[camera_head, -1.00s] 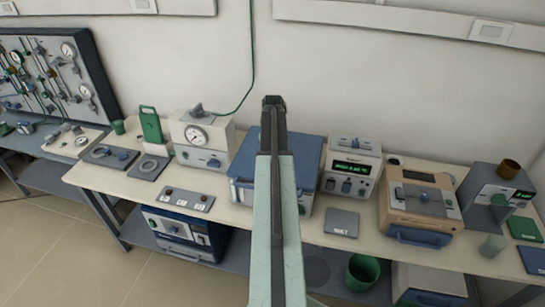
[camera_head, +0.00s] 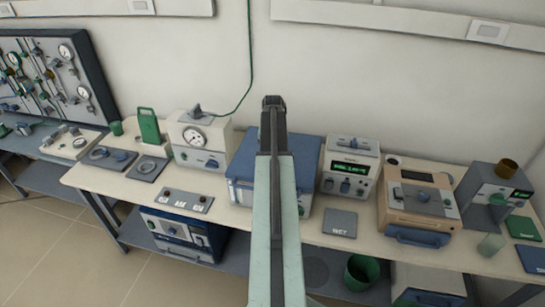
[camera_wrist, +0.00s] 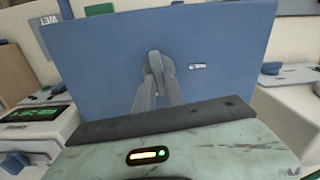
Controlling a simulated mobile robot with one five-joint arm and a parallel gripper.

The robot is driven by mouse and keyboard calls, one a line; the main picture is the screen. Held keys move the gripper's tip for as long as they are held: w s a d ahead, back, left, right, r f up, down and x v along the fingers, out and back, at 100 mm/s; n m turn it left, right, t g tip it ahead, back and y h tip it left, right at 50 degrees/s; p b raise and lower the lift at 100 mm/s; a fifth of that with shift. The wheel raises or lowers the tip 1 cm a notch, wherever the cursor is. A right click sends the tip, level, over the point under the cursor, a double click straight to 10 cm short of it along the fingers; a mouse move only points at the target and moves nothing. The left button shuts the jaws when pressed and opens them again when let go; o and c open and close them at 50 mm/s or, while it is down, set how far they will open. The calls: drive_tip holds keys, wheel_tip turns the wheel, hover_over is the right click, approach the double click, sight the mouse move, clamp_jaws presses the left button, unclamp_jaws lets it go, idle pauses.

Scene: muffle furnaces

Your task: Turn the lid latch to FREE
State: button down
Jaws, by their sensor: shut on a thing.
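A box with a blue lid (camera_head: 247,160) stands on the bench in the head view, partly hidden behind my arm. In the wrist view the blue lid (camera_wrist: 100,65) fills the middle of the picture. My gripper (camera_wrist: 156,62) is over the middle of this lid, its two fingers close together on a small grey latch between the tips. The fingers cover most of the latch, so its exact angle is hard to tell. A small white label (camera_wrist: 197,67) is on the lid just right of the fingertips; its text is too small to read surely.
A gauge unit (camera_head: 200,140) stands left of the box. A display unit (camera_head: 350,168), a grey mat (camera_head: 340,223) and a tan unit (camera_head: 418,205) are to the right. A wall is behind the bench, and a green bin (camera_head: 361,272) is below.

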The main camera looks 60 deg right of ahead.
drive_tip(key=shift+m, duration=0.6)
drive_tip(key=c, duration=1.4)
unclamp_jaws()
drive_tip(key=shift+c, duration=0.2)
wheel_tip(320, 180, up, 8)
drive_tip(key=p, duration=0.8)
drive_tip(key=shift+s+f, duration=0.1)
drive_tip(key=shift+f, duration=0.05)
